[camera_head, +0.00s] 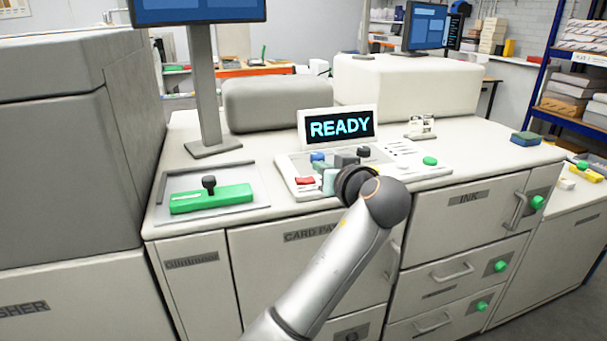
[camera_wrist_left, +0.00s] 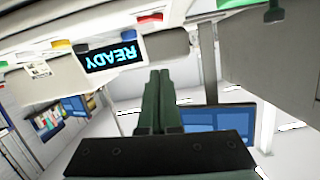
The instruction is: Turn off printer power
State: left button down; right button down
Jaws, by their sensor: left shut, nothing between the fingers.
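The printer is a long white machine with a control panel (camera_head: 290,188) on top. Its screen (camera_head: 340,127) reads READY and is lit; it also shows upside down in the wrist view (camera_wrist_left: 112,57). The panel carries a red button (camera_head: 305,181), a blue one (camera_head: 318,157), a dark one (camera_head: 364,152) and a green one (camera_head: 430,161). I cannot tell which is the power control. My left gripper (camera_head: 322,169) is over the panel's left part, hiding some of it. Its dark green fingers (camera_wrist_left: 161,80) are shut and empty in the wrist view. Contact with any button cannot be told. My right gripper is not in view.
A tray with a green bar and black knob (camera_head: 210,198) lies left of the panel. A monitor on a post (camera_head: 205,90) stands behind it. A large grey unit (camera_head: 70,130) is at left. Drawers with green knobs (camera_head: 538,202) are at front right.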

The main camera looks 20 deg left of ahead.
pick_arm(q)
jog(key=p, duration=0.2)
send_over(304, 187)
jog(key=shift+w+f, duration=0.25)
jog(key=shift+f, duration=0.85)
jog(key=f, duration=0.2)
jog(key=shift+s+f+p, duration=0.2)
jog(key=shift+f+p, duration=0.15)
jog(key=shift+f, duration=0.75)
